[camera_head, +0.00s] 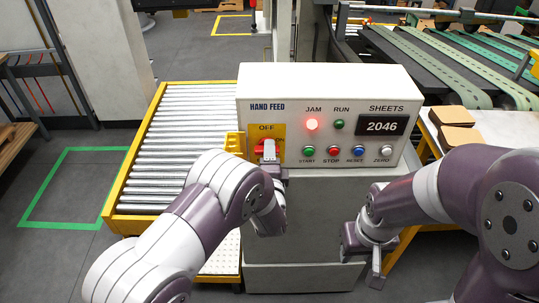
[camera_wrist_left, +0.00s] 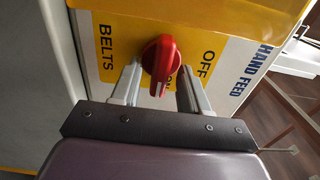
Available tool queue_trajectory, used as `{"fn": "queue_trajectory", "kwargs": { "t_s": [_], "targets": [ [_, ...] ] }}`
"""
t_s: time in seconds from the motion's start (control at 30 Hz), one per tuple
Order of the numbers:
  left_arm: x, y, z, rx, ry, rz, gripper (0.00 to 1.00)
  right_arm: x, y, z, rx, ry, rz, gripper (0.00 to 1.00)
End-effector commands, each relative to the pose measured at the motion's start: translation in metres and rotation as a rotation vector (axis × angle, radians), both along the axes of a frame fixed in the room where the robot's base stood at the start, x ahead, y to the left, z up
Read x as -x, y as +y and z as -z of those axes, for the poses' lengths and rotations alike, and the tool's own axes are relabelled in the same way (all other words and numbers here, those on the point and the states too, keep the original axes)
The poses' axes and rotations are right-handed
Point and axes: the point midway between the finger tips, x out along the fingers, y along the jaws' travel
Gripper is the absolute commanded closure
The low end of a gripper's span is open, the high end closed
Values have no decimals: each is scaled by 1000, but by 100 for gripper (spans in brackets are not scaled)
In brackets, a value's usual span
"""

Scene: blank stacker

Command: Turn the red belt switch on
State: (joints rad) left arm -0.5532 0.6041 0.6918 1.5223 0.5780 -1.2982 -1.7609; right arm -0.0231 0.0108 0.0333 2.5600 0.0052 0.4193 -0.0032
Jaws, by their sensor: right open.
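The red belt switch (camera_head: 264,146) is a knob on a yellow plate (camera_head: 279,131) at the left of the control box front. In the left wrist view the knob (camera_wrist_left: 161,58) lies across the line between OFF and BELTS. Its white mark is at the end beside partly hidden lettering. My left gripper (camera_wrist_left: 160,88) has one finger on each side of the knob, with a gap at least on the left; contact on the right is unclear. In the head view my arm hides most of this gripper. My right gripper (camera_head: 372,262) is open and empty, low in front of the cabinet.
A roller conveyor (camera_head: 165,150) is at left; brown stacks (camera_head: 460,135) are at right.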

Motion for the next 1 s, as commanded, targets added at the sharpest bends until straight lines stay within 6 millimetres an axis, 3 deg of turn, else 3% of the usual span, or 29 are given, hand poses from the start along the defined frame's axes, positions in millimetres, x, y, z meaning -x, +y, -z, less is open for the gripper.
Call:
{"fn": "queue_trajectory", "kwargs": {
  "t_s": [0.23,0.5,0.7,1.0],
  "targets": [
    [11,-1,2,1,0,2,55,0,0,5,0,0,0,59],
    [83,-1,4,-1,1,5,55,0,0,23,0,0,0,59],
    [119,-1,2,0,0,2,55,0,0,29,0,0,0,59],
    [127,0,0,0,1,0,55,0,0,29,0,0,0,59]
  ]
}}
